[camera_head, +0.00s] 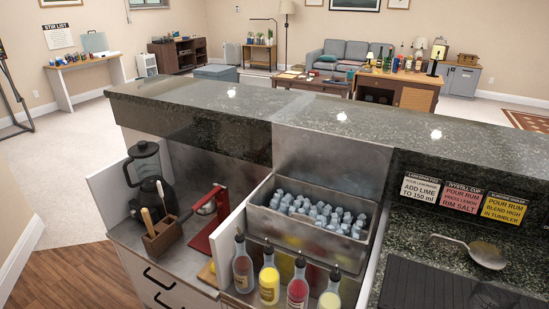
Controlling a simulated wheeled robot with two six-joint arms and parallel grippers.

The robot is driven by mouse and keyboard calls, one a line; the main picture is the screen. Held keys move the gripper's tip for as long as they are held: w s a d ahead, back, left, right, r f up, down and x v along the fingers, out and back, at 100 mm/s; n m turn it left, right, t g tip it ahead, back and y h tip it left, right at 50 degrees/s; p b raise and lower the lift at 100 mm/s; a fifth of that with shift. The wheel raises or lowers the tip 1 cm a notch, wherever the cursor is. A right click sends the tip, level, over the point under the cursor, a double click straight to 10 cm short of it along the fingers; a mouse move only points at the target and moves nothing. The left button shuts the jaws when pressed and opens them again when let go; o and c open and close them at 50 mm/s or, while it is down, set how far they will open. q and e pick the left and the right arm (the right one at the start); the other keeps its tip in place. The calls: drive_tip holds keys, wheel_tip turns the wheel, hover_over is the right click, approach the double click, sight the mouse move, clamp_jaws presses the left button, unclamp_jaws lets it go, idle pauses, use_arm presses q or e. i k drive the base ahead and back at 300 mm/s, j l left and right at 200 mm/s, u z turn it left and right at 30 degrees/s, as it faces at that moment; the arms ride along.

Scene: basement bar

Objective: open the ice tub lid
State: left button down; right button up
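The ice tub (262,222) is a grey metal bin set in the bar counter, in the middle of the head view. Its top is uncovered, and many pale ice cubes (318,212) show inside. A flat grey metal panel (330,160) stands upright behind the tub, below the dark stone ledge. I cannot tell whether this panel is the raised lid or a fixed back wall. No lid lies across the tub. Neither of my grippers is in view.
Several bottles with pour spouts (269,283) stand in front of the tub. A red press (206,222), a blender (147,170) and a wooden utensil holder (161,238) stand to its left. A strainer (486,254) and black mat (420,285) lie right. The stone ledge (345,118) is clear.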

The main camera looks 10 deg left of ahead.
sight(359, 167)
drive_tip(key=i+j, duration=0.25)
drive_tip(key=j, duration=0.15)
drive_tip(key=i+j, duration=0.3)
drive_tip(key=i+j+z, duration=0.1)
drive_tip(key=z, duration=0.3)
drive_tip(key=j+z, duration=0.35)
drive_tip(key=i+j+z, duration=0.1)
drive_tip(key=j+z, duration=0.3)
drive_tip(key=l, duration=0.1)
